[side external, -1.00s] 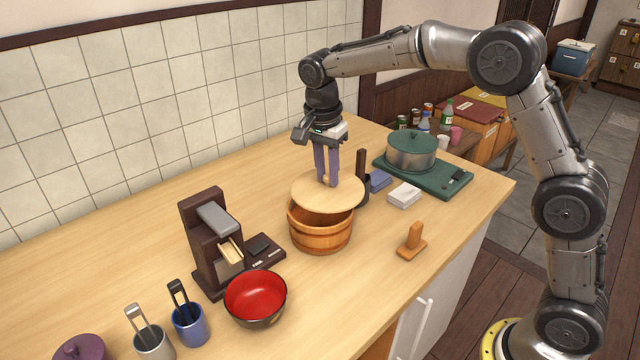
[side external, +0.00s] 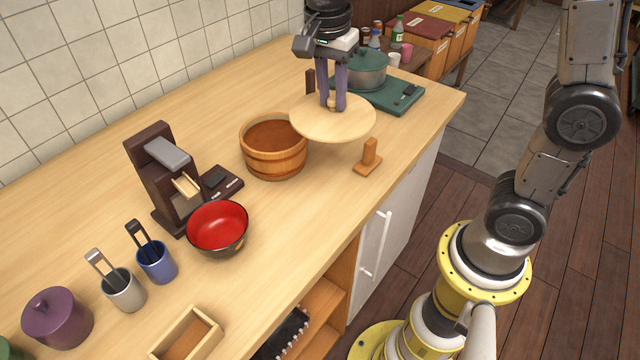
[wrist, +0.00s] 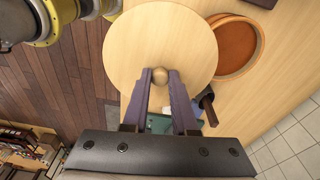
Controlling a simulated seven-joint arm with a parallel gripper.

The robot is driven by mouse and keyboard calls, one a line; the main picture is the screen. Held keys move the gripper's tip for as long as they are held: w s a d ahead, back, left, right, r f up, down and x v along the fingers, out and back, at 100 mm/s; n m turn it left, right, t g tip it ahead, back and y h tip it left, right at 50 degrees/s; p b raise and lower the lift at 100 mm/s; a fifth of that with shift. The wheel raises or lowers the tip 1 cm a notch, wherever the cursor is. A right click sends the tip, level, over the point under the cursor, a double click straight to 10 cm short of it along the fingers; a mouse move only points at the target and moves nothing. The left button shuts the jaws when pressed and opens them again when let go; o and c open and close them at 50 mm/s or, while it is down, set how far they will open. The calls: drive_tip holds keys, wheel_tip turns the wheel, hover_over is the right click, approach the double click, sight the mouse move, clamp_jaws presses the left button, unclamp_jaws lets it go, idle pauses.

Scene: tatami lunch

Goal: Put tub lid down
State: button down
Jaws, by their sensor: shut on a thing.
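The tub lid (side external: 352,122) is a round, pale wooden disc with a small knob. My gripper (side external: 334,104) is shut on its knob and holds the lid level above the counter, to the right of the tub. In the wrist view the lid (wrist: 150,40) fills the upper middle and my gripper (wrist: 160,76) pinches the knob (wrist: 160,75). The wooden tub (side external: 273,160) stands uncovered on the counter, and its inside shows brown. The tub (wrist: 228,48) is also at the right of the wrist view, partly hidden by the lid.
A green board (side external: 408,100) bears a lidded pot (side external: 366,70) behind. A red bowl (side external: 217,226) and a dark grinder-like device (side external: 150,165) are left. The counter's front edge is close.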

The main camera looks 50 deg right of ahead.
drive_tip(key=s+a+f, duration=0.1)
drive_tip(key=s+f, duration=0.2)
drive_tip(key=s, duration=0.4)
drive_tip(key=s+a+f, duration=0.1)
drive_tip(key=s+f, duration=0.2)
drive_tip(key=s, duration=0.5)
drive_tip(key=shift+n, duration=0.5)
drive_tip(key=w+a+f, duration=0.1)
drive_tip(key=w+f, duration=0.2)
drive_tip(key=w, duration=0.1)
drive_tip(key=w+a+f, duration=0.1)
drive_tip(key=w+f, duration=0.1)
drive_tip(key=w, duration=0.2)
drive_tip(key=w+a+f, duration=0.1)
drive_tip(key=w+f, duration=0.2)
drive_tip(key=w, duration=0.1)
drive_tip(key=shift+w+a+f, duration=0.2)
drive_tip(key=shift+a+f, duration=0.05)
drive_tip(key=shift+f, duration=0.1)
drive_tip(key=shift+w+f, duration=0.1)
drive_tip(key=shift+f, duration=0.1)
drive_tip(key=shift+w+f, duration=0.15)
drive_tip(key=shift+f, duration=0.75)
drive_tip(key=shift+w+f, duration=0.1)
drive_tip(key=shift+f, duration=0.8)
drive_tip(key=c, duration=0.7)
unclamp_jaws()
drive_tip(key=shift+f, duration=0.15)
